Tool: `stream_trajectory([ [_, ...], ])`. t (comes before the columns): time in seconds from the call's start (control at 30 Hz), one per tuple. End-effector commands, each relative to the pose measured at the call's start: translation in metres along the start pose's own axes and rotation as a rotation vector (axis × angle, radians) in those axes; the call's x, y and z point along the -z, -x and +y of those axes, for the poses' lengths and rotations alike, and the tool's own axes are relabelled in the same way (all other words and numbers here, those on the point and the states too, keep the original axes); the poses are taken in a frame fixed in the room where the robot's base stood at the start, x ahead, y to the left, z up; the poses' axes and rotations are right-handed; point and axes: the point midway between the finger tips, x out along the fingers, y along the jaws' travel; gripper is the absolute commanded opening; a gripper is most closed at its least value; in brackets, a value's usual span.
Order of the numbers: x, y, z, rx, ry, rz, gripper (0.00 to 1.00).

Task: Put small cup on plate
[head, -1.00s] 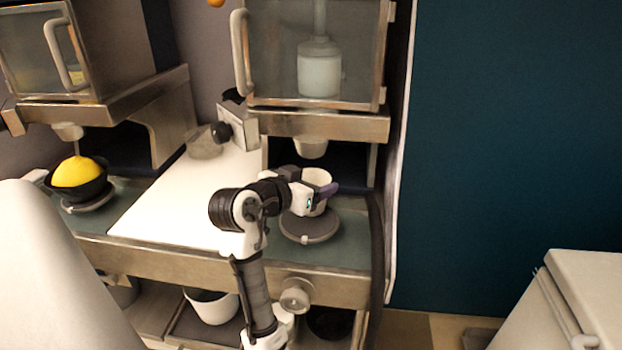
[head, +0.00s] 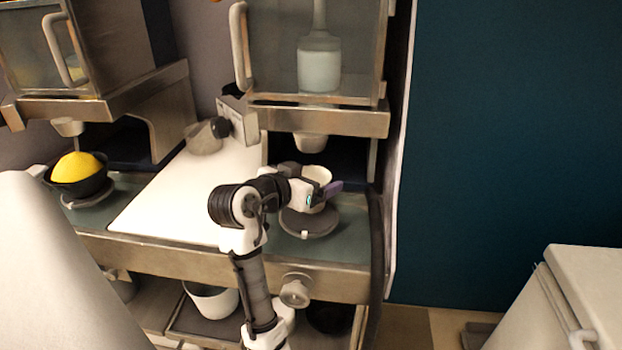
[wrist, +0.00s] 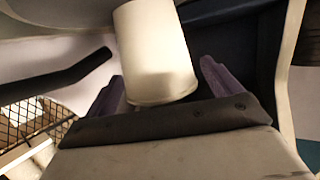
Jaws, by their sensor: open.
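The small white cup (head: 317,173) is at the right station, partly hidden behind my gripper (head: 323,192). The round dark grey plate (head: 309,224) lies on the counter just below and in front of the gripper. In the wrist view, the cup (wrist: 155,50) stands between the two purple fingers, with a gap visible on each side. My gripper is open around the cup. The cup's base is hidden in the head view, so I cannot tell whether it rests on the plate.
A dispenser nozzle (head: 310,142) hangs above the cup under a glass-fronted cabinet (head: 345,60). A white board (head: 170,200) covers the counter to the left. A dark bowl with a yellow heap (head: 78,170) sits on another plate at far left.

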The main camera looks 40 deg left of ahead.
Motion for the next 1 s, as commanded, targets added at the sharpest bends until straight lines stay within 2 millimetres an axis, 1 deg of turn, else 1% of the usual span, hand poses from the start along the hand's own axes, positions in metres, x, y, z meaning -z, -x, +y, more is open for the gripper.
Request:
stream_trajectory([
  [0.17,-0.003,0.032,-0.001,0.007,-0.003,0.004,0.9],
  [0.3,-0.002,0.063,-0.001,0.007,-0.004,0.004,0.9],
  [0.4,-0.002,0.084,-0.001,0.005,-0.001,0.003,0.9],
  [0.5,-0.001,0.1,-0.001,0.006,-0.002,0.003,0.9],
  [0.6,-0.001,0.111,-0.001,0.003,0.0,0.002,0.9],
  [0.7,-0.001,0.117,-0.001,0.003,-0.001,0.001,0.9],
  [1.0,-0.001,0.119,0.0,0.002,0.0,0.0,0.9],
])
